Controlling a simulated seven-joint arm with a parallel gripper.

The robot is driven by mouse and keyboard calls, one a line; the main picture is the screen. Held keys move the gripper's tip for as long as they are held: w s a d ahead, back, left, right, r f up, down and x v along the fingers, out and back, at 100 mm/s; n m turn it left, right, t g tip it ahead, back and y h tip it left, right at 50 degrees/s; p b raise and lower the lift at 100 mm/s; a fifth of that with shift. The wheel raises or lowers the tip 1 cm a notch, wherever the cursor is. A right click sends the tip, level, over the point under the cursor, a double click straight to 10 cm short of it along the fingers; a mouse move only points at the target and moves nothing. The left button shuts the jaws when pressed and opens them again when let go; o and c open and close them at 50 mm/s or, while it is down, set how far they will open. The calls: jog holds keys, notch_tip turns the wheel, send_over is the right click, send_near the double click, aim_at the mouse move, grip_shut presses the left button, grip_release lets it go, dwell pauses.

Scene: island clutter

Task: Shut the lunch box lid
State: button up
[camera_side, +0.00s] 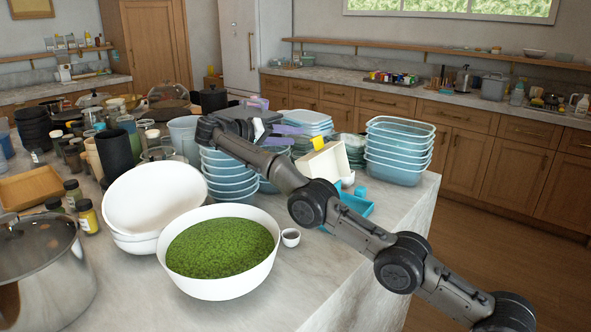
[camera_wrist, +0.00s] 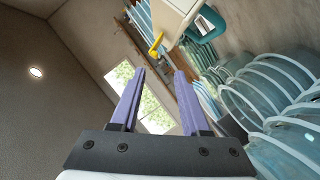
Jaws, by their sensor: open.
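A cream box-like part (camera_side: 322,168) with a yellow latch (camera_side: 317,142) stands tilted near the counter's right side; it looks like the lunch box lid. A blue part (camera_side: 357,204), perhaps the lunch box base, lies below and right of it, partly hidden by my arm. In the wrist view the cream part (camera_wrist: 176,18) shows at the top with the yellow latch (camera_wrist: 156,44) and a teal piece (camera_wrist: 206,27). My gripper (camera_side: 294,135) has purple fingers, open and empty, behind and left of the cream part, apart from it. It also shows in the wrist view (camera_wrist: 160,76).
Stacked blue-rimmed containers (camera_side: 397,150) stand right of the cream part, and stacked bowls (camera_side: 228,183) stand left under my arm. A white bowl of green food (camera_side: 221,250) and a small cup (camera_side: 290,237) are in front. The counter's front right (camera_side: 330,285) is clear.

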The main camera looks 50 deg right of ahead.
notch_tip(320, 180, down, 3)
send_near(318, 171)
jog(key=w+d+f, duration=0.1)
jog(key=w+d, duration=0.2)
jog(key=shift+f+x, duration=0.2)
jog(key=shift+x, duration=1.25)
jog(key=shift+w, duration=0.15)
jog(key=c, duration=0.7)
grip_shut()
jog(key=shift+f, duration=0.25)
